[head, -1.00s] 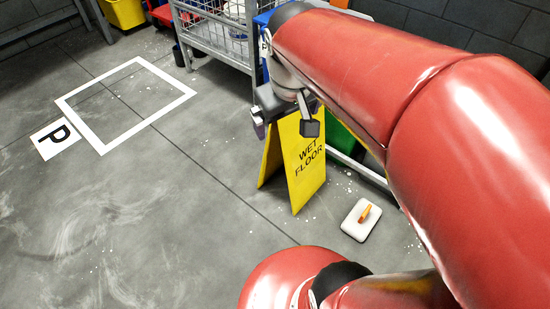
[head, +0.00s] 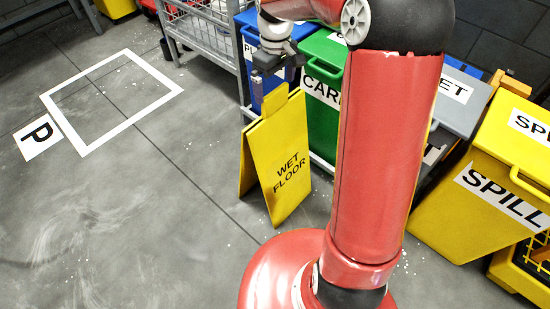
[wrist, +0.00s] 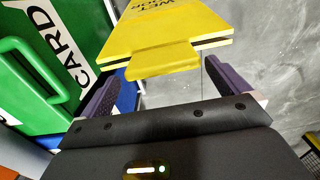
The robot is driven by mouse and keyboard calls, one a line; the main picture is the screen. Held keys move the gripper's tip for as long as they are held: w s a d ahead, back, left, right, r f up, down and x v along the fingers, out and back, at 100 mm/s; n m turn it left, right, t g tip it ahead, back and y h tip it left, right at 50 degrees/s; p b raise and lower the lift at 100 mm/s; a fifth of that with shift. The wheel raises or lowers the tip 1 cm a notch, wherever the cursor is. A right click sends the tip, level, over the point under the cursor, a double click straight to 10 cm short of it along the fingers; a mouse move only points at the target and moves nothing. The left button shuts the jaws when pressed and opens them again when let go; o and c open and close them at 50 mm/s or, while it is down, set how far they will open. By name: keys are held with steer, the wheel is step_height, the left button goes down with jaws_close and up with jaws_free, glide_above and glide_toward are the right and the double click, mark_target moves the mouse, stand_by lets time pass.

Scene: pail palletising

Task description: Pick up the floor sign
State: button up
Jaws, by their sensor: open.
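The yellow floor sign (head: 279,172) stands upright as an A-frame on the grey floor, with "WET FLOOR" on its face and a narrow tab at its top. My gripper (head: 272,76) is above this tab, open and empty. In the wrist view the sign (wrist: 175,38) shows from above, its tab (wrist: 163,60) pointing towards the gap between the two dark fingers of my gripper (wrist: 165,75). No finger appears to touch the tab.
A green CARD bin (head: 322,100) and a blue bin (head: 255,48) stand close behind the sign. A grey bin (head: 462,90) and yellow SPILL bin (head: 490,185) are at right. A metal cage (head: 205,45) stands behind. Floor is open at left, around a white-outlined square (head: 110,135).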

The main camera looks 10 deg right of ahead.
mark_target(275, 90)
step_height(275, 90, down, 4)
steer(key=shift+s+f, duration=0.1)
steer(key=c, duration=1.5)
steer(key=shift+o, duration=0.2)
steer(key=shift+r, duration=0.2)
